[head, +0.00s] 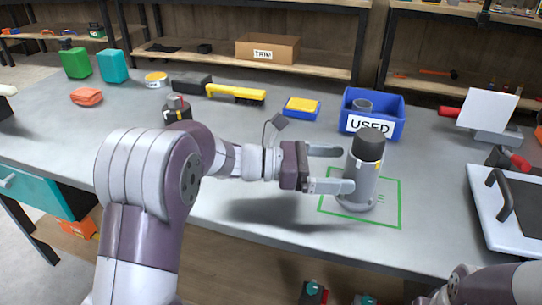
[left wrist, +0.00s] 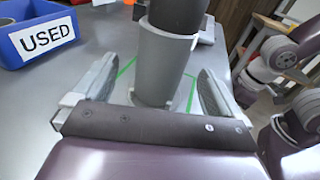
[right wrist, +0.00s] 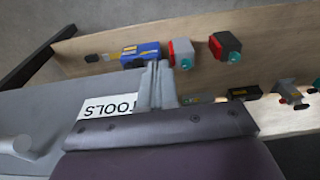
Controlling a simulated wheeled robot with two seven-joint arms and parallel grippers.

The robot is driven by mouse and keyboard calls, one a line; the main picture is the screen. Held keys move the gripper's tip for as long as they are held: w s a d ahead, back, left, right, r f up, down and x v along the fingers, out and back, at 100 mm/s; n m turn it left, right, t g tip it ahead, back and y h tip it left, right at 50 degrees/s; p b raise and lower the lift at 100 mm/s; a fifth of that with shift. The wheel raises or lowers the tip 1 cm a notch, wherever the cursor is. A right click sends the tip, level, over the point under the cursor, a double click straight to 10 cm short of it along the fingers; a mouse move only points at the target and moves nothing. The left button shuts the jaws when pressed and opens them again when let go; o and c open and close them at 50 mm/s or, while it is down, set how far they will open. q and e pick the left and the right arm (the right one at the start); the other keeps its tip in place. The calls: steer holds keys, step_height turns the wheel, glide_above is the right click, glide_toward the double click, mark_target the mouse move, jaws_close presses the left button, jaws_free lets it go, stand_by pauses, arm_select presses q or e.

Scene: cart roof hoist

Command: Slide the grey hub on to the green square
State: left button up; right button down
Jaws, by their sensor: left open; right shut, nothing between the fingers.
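The grey hub (head: 360,180) is a grey cylinder with a dark top. It stands upright inside the green square (head: 400,203), an outline on the table. My left gripper (head: 335,168) is open, with its fingers on either side of the hub. The left wrist view shows the hub (left wrist: 160,60) between the two spread fingers, with gaps at both sides, and green lines behind it. In the right wrist view my right gripper (right wrist: 157,75) is shut and empty, away from the hub. The hub's underside is hidden.
A blue bin (head: 372,108) labelled USED stands just behind the hub. A white tray with a dark handle (head: 508,215) lies at the right. A yellow brush (head: 236,94) and a blue-yellow block (head: 301,107) lie farther back. Bare table lies to the left of the square.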

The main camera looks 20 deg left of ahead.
arm_select(q)
steer(key=shift+a, duration=0.2)
steer(key=shift+s+a, duration=0.1)
